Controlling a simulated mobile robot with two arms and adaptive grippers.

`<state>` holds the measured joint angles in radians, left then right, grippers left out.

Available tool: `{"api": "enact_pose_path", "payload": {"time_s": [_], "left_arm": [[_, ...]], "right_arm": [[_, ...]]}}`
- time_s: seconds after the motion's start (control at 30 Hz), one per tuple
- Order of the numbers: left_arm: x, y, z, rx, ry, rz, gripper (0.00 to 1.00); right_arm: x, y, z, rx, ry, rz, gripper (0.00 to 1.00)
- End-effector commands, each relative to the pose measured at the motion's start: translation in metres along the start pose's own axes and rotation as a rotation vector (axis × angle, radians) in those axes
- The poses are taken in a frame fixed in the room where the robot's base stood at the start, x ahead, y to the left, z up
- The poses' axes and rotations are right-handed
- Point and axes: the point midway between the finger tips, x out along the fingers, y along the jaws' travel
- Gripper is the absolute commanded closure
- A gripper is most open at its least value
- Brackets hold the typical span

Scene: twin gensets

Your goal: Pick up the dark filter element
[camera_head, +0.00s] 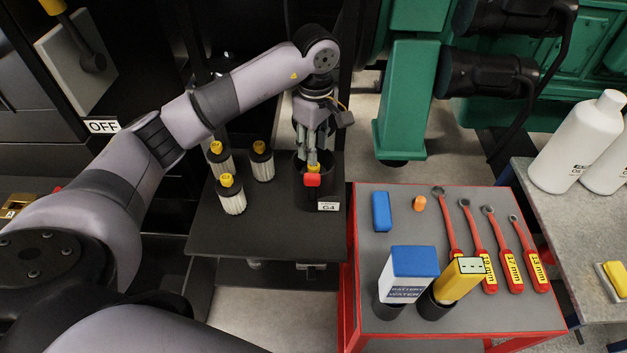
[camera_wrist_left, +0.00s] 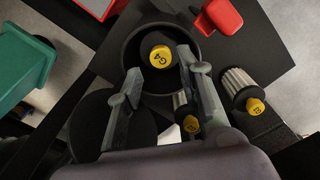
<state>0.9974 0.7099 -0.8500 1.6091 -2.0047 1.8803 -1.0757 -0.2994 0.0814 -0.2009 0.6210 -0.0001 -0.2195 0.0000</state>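A round black cup (camera_head: 313,192) stands on the black stand, with a white tag on its front. In the left wrist view, a yellow knob marked G4 (camera_wrist_left: 160,57) sits inside the cup's dark rim (camera_wrist_left: 127,42). The dark body below the knob cannot be told from the cup's shadowed inside. My left gripper (camera_head: 312,158) points down over the cup. In the wrist view its two fingers (camera_wrist_left: 160,72) are apart, on either side of the knob, with nothing held. In the head view the fingers partly hide the cup. My right gripper is not in view.
Several pale pleated filters with yellow knobs (camera_head: 232,197) stand left of the cup. A red piece (camera_head: 313,180) is at the cup's front. A dark disc (camera_wrist_left: 92,118) lies beside the cup. A red-edged cart (camera_head: 460,322) with wrenches and bottles stands right.

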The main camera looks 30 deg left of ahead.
Motion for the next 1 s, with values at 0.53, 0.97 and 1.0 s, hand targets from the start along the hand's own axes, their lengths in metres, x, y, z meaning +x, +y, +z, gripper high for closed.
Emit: {"api": "enact_pose_path", "payload": {"time_s": [0.53, 0.97, 1.0], "left_arm": [[0.056, 0.0, -0.005, 0.0, -0.001, -0.001, 0.66], [0.057, 0.0, -0.005, 0.0, 0.0, 0.0, 0.8], [0.057, 0.0, -0.005, 0.0, 0.0, 0.0, 0.82]], "right_arm": [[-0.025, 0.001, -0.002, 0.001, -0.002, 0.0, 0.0], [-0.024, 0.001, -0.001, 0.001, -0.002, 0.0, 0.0], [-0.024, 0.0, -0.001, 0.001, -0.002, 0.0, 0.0]]}}
